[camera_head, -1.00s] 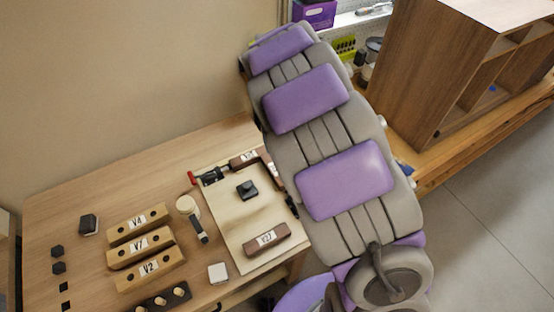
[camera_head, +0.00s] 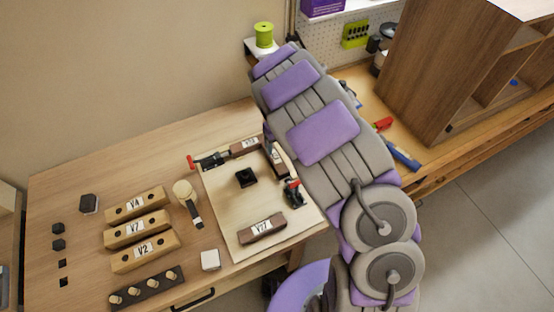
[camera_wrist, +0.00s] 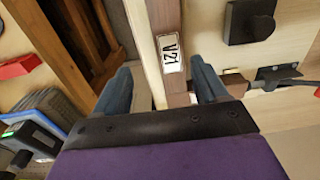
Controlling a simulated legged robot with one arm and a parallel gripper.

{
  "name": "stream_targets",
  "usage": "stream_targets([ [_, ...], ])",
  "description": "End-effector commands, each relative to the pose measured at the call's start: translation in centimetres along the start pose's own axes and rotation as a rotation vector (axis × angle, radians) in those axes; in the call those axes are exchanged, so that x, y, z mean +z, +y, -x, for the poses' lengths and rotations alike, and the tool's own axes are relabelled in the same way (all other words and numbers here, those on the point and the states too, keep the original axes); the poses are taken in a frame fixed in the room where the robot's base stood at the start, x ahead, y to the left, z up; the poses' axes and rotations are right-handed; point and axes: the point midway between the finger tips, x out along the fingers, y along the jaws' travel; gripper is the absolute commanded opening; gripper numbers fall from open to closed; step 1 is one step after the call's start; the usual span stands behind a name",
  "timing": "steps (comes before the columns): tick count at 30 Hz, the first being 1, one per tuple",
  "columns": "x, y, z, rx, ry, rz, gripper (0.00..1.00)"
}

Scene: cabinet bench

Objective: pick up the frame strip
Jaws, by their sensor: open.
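A brown frame strip with a white label, seemingly V21 (camera_wrist: 178,95), runs between the fingers of my gripper (camera_wrist: 161,68) in the wrist view. The fingers are open, one on each side of it, with visible space beside them. I cannot tell how far above the strip the fingertips are. In the head view, this appears to be the strip (camera_head: 276,160) on the right side of the pale board (camera_head: 218,205), partly beside my arm. Two other brown strips lie on the board, one at the back (camera_head: 244,147) and one labelled V27 (camera_head: 262,229) at the front. My gripper is hidden in the head view.
A black block (camera_head: 246,177) sits mid-board. Red-tipped clamps stand at the back left (camera_head: 208,161) and right (camera_head: 292,191) of the board. Wooden blocks (camera_head: 137,229) and a mallet (camera_head: 187,203) lie left. A cabinet (camera_head: 447,75) stands on the bench at right.

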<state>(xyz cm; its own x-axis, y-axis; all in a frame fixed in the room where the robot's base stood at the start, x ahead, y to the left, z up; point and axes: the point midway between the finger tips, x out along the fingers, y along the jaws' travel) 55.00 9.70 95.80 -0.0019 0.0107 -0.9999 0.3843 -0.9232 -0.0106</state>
Motion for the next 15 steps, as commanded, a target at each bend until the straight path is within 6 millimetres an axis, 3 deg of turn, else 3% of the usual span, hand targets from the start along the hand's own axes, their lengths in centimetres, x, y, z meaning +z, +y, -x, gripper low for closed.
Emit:
stream_targets([
  [8, -0.6, -1.2, -1.7, 0.013, -0.004, 0.002, 0.72],
  [15, -0.8, -0.7, -4.9, 0.007, -0.005, 0.002, 0.72],
])
